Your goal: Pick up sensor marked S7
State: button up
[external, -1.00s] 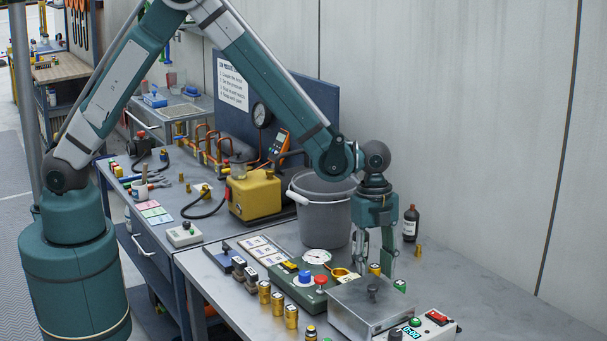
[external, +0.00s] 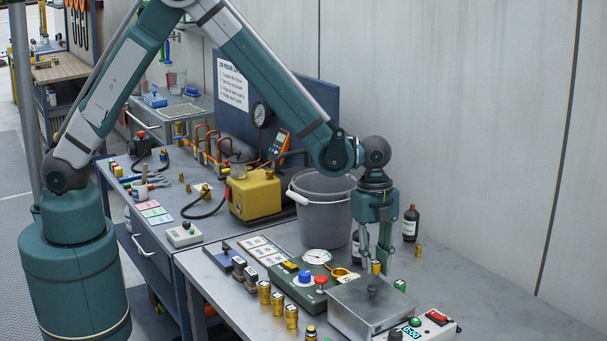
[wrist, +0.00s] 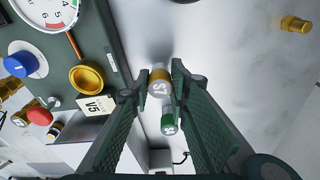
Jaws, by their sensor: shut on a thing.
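The sensor marked S7 (wrist: 158,84) is a small brass and white cylinder, its label upside down in the wrist view. My gripper (wrist: 162,74) has its two green fingers on either side of it and is shut on it. In the external view my gripper (external: 374,261) points straight down at the bench, with the brass sensor (external: 376,267) low between the fingertips. Whether its base touches the bench is hard to tell.
A green-topped part (wrist: 168,124) stands close to the sensor. A metal box (external: 365,305) is in front, a gauge panel (external: 305,285) to the left, a grey bucket (external: 318,205) behind. A dark bottle (external: 411,223) and a brass fitting (external: 418,250) stand right. The right bench is clear.

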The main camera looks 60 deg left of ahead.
aim_at(375, 262)
jog(key=shift+r, duration=4.4)
